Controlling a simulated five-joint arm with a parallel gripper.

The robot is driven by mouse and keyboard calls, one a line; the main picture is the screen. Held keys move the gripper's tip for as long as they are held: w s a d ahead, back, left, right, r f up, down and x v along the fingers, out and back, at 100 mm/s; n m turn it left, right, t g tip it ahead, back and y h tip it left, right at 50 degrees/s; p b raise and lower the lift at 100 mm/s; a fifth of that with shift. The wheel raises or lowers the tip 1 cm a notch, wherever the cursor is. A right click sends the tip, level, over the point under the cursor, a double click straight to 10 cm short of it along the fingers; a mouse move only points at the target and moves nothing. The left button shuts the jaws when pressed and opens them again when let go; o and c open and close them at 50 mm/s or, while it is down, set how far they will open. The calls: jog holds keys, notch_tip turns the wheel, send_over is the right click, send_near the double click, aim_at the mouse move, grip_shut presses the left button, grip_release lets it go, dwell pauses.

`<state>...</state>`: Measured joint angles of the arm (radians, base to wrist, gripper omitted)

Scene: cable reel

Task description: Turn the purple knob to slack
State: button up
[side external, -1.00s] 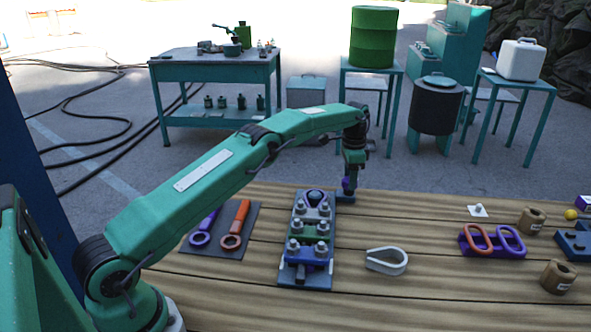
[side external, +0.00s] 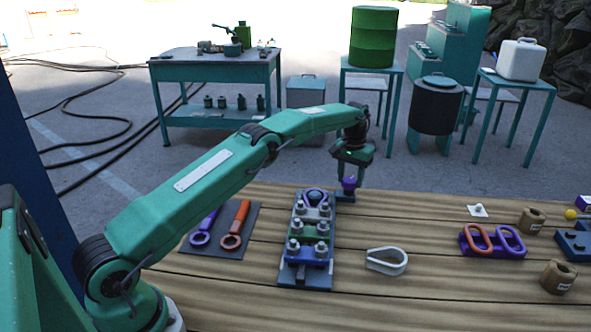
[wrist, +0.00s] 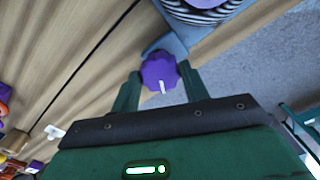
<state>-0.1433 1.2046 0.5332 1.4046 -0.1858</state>
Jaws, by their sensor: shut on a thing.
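The purple knob (side external: 348,187) stands on a small blue-grey bracket (side external: 345,198) near the far end of the bolted block. In the wrist view the knob (wrist: 158,70) has a scalloped rim and a white pointer line aimed down the picture, toward my gripper's body. My gripper (side external: 349,180) is above the knob, pointing down. In the wrist view its two green fingers (wrist: 160,84) are on either side of the knob, shut on it. No slack label is readable.
The bolted block (side external: 308,240) stands close left of the knob. A striped coil (wrist: 200,14) is near it in the wrist view. Purple and orange wrenches (side external: 233,225) lie on a dark mat further left. A pale shackle (side external: 387,261) lies to the right on the planks.

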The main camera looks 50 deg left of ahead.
jog(key=n, duration=0.5)
jog(key=shift+n, duration=0.3)
jog(key=n, duration=1.1)
jog(key=shift+n, duration=0.4)
jog(key=n, duration=0.5)
jog(key=shift+n, duration=0.4)
jog(key=o, duration=1)
jog(key=shift+r, duration=0.15)
